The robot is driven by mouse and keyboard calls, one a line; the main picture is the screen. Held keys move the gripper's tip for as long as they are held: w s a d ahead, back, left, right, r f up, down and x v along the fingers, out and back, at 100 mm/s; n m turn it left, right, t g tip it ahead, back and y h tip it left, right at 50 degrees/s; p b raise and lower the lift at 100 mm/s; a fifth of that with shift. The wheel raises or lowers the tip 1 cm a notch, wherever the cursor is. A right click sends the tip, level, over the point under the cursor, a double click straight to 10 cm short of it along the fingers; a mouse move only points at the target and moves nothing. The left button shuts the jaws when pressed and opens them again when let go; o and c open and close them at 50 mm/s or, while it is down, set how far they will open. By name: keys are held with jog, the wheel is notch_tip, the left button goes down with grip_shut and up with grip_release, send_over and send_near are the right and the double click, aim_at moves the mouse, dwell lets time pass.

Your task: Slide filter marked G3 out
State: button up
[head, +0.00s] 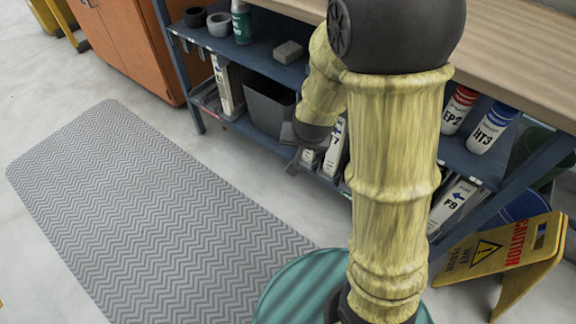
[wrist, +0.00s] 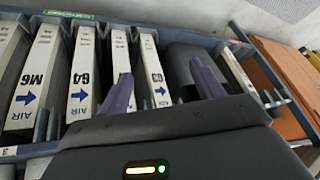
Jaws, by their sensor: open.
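In the wrist view several white-edged filters stand upright in a row, with blue arrows and AIR marks. The filter whose mark appears to read G3 (wrist: 157,82) is at the right end of the row, beside a dark bin (wrist: 180,62). My gripper (wrist: 161,68) is open and empty. Its two dark fingers point towards the row, and in the picture the G3 filter lies between them, nearer the left finger. I cannot tell how far the fingertips are from it. The left finger partly covers the neighbouring filter (wrist: 119,48). My gripper also shows in the head view (head: 293,163), in front of the lower shelf.
Filters marked G4 (wrist: 83,75) and M6 (wrist: 38,75) stand further left in the wrist view. In the head view the grey bin (head: 268,105) stands on the blue rack's lower shelf. A yellow caution sign (head: 495,250) stands right; the grey mat (head: 150,210) is clear.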

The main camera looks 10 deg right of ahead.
jog(key=w+a+f+m+t+h+b, duration=0.1)
jog(key=w+f+m+t+h+b, duration=0.2)
jog(key=f, duration=0.6)
jog(key=w+a+f+m+t+h+b, duration=0.1)
jog(key=w+f+t+h+b, duration=0.3)
jog(key=f+h+b, duration=0.4)
jog(key=shift+w+f+m+h, duration=0.35)
jog(key=shift+w+m+h, duration=0.55)
jog(key=b+x, duration=0.2)
jog(key=x, duration=1.4)
jog(key=shift+a, duration=0.1)
jog(key=shift+r, duration=0.1)
grip_shut()
